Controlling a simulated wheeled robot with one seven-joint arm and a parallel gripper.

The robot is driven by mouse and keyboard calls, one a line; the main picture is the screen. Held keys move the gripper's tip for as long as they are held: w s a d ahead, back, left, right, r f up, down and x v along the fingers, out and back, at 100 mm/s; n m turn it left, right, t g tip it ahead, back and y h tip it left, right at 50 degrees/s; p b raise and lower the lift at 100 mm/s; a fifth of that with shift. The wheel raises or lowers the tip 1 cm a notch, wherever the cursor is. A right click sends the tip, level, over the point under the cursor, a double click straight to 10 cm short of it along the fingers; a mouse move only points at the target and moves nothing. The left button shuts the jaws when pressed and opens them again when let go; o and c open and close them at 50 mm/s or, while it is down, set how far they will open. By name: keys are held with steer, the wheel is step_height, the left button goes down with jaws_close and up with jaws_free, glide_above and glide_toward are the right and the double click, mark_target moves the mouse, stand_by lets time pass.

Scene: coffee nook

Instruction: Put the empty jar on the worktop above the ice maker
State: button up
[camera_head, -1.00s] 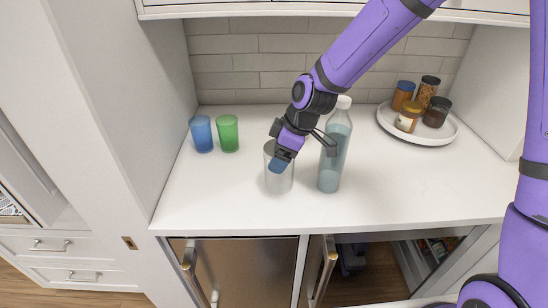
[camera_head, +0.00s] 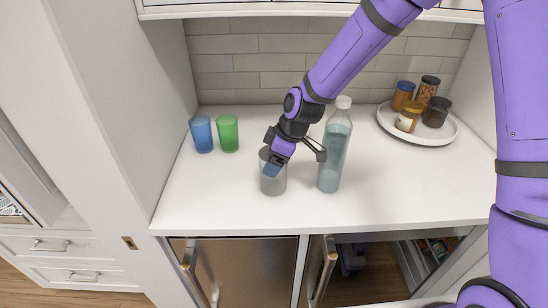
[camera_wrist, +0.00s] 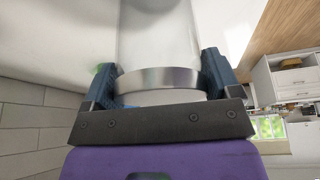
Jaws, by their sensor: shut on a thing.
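The clear, empty jar (camera_head: 273,184) is upright over the left-middle of the white worktop (camera_head: 225,205), above a steel-fronted appliance (camera_head: 250,262) that may be the ice maker. My gripper (camera_head: 272,168) is shut on the jar's upper part from above. In the wrist view the fingers of my gripper (camera_wrist: 160,88) stand on both sides of the jar's shiny band, with its clear body (camera_wrist: 158,35) beyond. I cannot tell whether the jar's base touches the worktop.
A tall bluish bottle (camera_head: 333,160) stands close to the jar's right. Blue (camera_head: 201,135) and green (camera_head: 228,134) cups stand at the back left. A round white tray (camera_head: 440,138) with several small jars is at the back right. The worktop's front left is clear.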

steer(key=o, duration=0.9)
steer(key=shift+c, duration=0.2)
steer(key=v, duration=1.2)
steer(key=shift+r, duration=0.15)
